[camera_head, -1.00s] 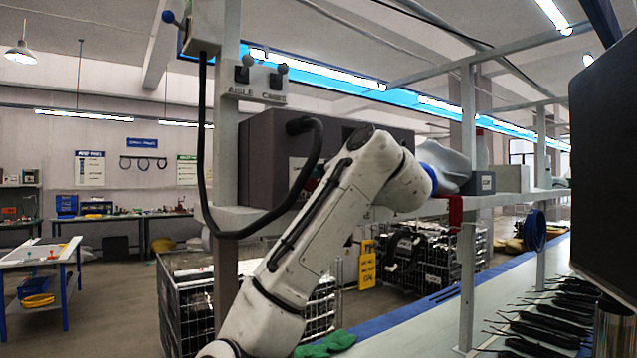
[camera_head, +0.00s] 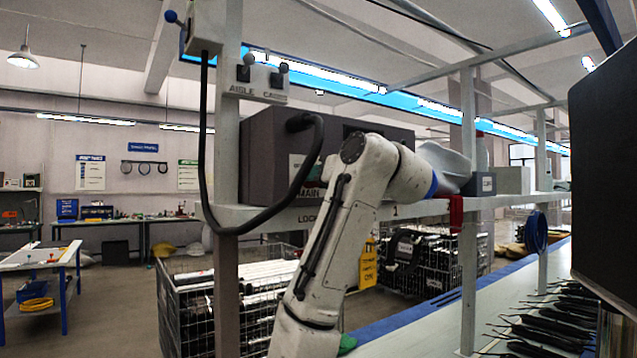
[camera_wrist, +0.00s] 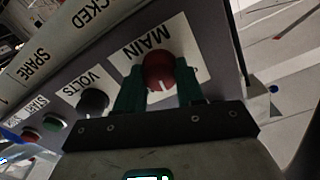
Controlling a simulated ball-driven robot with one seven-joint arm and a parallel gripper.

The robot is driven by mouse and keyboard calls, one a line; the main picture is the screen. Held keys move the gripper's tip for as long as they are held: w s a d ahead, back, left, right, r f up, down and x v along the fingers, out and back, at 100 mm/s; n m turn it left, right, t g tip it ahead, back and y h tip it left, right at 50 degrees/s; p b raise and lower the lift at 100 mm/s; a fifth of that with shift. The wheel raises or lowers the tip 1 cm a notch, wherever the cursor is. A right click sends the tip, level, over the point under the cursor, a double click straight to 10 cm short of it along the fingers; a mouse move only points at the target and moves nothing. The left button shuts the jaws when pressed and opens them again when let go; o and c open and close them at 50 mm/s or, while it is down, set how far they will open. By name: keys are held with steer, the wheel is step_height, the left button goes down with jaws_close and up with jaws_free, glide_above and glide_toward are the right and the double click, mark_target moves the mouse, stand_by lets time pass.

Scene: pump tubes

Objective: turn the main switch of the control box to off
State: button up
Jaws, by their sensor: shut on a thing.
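The control box (camera_head: 262,165) is a dark grey box on the rack shelf in the head view, partly hidden by my arm. In the wrist view its face (camera_wrist: 215,45) carries the red main switch (camera_wrist: 158,72), a round knob with a white mark beside the white MAIN label (camera_wrist: 146,40). My gripper (camera_wrist: 158,88) has green fingers on both sides of this knob and is shut on it.
A black cable (camera_head: 207,150) loops in front of the box. A rack post (camera_head: 468,200) stands to the right.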

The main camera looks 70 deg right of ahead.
steer(key=n, duration=1)
steer(key=shift+n, duration=0.4)
steer(key=shift+a, duration=0.1)
steer(key=o, duration=1)
steer(key=shift+o, duration=0.2)
steer(key=shift+s, duration=0.15)
steer(key=b+v, duration=0.2)
steer(key=v, duration=0.8)
steer(key=shift+s+a, duration=0.2)
steer(key=shift+s, duration=0.05)
